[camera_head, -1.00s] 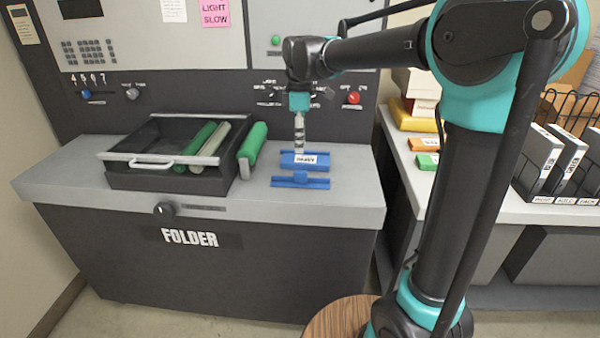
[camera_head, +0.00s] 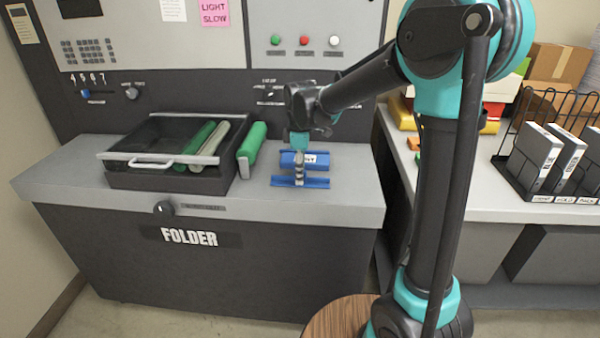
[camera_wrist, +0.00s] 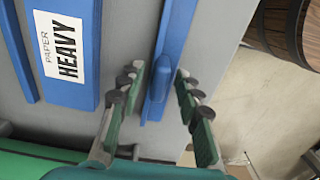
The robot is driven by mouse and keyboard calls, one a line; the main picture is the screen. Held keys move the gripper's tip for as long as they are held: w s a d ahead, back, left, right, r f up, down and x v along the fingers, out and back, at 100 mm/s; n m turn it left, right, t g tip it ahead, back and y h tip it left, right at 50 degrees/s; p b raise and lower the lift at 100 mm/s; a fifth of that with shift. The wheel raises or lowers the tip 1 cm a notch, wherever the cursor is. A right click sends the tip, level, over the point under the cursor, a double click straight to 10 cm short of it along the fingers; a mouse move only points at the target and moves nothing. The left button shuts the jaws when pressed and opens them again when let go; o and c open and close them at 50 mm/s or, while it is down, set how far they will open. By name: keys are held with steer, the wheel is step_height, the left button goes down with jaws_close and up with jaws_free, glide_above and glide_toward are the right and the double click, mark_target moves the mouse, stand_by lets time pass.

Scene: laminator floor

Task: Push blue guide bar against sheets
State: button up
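The blue guide bar (camera_head: 318,183) lies on the counter in front of a blue holder (camera_head: 290,160) with a white label. In the wrist view the bar (camera_wrist: 181,25) has a raised grip (camera_wrist: 158,90) at its middle. The blue holder (camera_wrist: 90,88) beside it reads "PAPER HEAVY". My gripper (camera_head: 299,180) is low over the bar's middle. In the wrist view my gripper (camera_wrist: 159,75) is open, with one finger on each side of the grip. A grey gap shows between bar and holder. I cannot make out separate sheets.
A dark tray (camera_head: 120,180) with rollers stands left on the counter, with a green roller (camera_head: 252,143) beside it. The control panel (camera_head: 180,85) rises behind. A side table (camera_head: 470,210) with binders (camera_head: 540,155) is at right. In the wrist view a wooden barrel-like object (camera_wrist: 285,30) shows beyond the edge.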

jaws_close()
steer(key=w, duration=0.5)
stand_by(0.3)
jaws_free()
steer(key=shift+d, duration=0.1)
